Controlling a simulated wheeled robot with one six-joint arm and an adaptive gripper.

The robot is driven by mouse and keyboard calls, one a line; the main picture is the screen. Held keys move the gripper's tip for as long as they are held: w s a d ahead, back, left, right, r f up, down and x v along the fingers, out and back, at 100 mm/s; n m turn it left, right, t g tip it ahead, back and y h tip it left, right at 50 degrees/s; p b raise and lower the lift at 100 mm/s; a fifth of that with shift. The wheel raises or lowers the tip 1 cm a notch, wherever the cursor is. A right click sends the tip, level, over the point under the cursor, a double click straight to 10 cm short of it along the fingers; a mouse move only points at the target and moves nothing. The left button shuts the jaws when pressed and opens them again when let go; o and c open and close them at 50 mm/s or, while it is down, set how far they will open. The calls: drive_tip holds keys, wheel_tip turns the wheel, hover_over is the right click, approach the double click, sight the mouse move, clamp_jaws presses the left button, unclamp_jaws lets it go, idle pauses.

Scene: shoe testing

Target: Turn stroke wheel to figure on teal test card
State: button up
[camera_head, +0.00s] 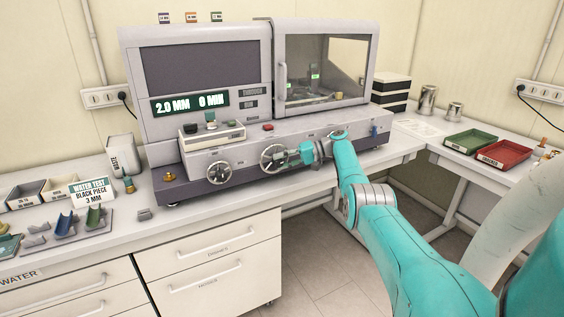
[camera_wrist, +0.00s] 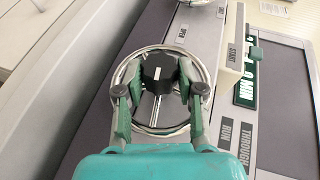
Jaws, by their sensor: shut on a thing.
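The stroke wheel (camera_head: 270,158) is the right one of two silver hand wheels on the front of the grey test machine. In the wrist view its dark hub (camera_wrist: 159,68) carries a white line and sits inside a shiny rim. My gripper (camera_wrist: 159,90) is shut on this wheel, with one finger on each side of the hub. In the head view my gripper (camera_head: 291,156) reaches the wheel from the right. The test card (camera_head: 91,191) stands at the left and reads "WATER TEST BLACK PIECE 3 MM". The machine's display (camera_head: 190,103) reads "2.0 MM" and "0 MIN".
The second wheel (camera_head: 219,173) is just left of the gripped one. Bins and holders stand at the left. Green (camera_head: 470,142) and red (camera_head: 503,153) trays lie on the right bench.

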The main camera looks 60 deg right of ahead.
drive_tip(key=o, duration=1.1)
drive_tip(key=shift+o, duration=0.2)
wheel_tip(320, 180, up, 10)
